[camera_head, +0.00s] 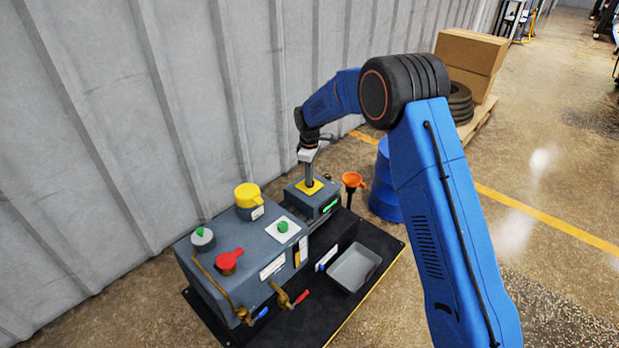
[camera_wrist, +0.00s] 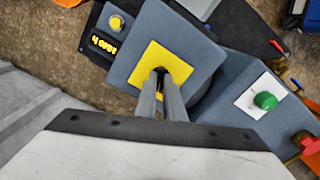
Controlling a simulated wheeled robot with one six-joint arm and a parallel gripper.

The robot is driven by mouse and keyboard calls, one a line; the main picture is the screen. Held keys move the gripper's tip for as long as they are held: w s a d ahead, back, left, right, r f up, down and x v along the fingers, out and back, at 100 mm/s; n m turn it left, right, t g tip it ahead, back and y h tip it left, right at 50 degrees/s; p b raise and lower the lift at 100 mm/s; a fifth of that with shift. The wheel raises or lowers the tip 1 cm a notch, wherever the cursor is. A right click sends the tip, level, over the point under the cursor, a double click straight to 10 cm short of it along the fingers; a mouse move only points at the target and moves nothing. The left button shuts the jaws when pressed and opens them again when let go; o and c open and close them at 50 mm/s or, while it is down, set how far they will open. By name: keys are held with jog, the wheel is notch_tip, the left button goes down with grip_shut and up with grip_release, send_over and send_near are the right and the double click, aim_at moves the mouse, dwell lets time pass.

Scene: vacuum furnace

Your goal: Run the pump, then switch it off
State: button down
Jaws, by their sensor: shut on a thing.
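The pump unit is a grey body (camera_head: 250,240) with a smaller box (camera_head: 297,197) at its far end. A yellow plate (camera_head: 317,184) lies on top of the smaller box, and it also shows in the wrist view (camera_wrist: 182,60). My gripper (camera_head: 309,182) points down onto this plate. In the wrist view its fingertips (camera_wrist: 163,78) are close together around a small dark part at the plate's middle. That part is mostly hidden, so its setting cannot be read. A green knob on a white plate (camera_head: 283,227) stands beside it, also in the wrist view (camera_wrist: 265,100).
A red handle (camera_head: 231,257), yellow cap (camera_head: 247,194) and grey tray (camera_head: 354,268) are on or by the unit. The corrugated wall (camera_head: 120,110) is close behind.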

jog(key=m, duration=0.5)
jog(key=shift+m, duration=0.4)
jog(key=m, duration=0.5)
dwell(0.4)
jog(key=c, duration=1.9)
grip_release()
jog(key=shift+o, duration=0.2)
notch_tip(320, 180, up, 17)
jog(key=shift+r, duration=0.2)
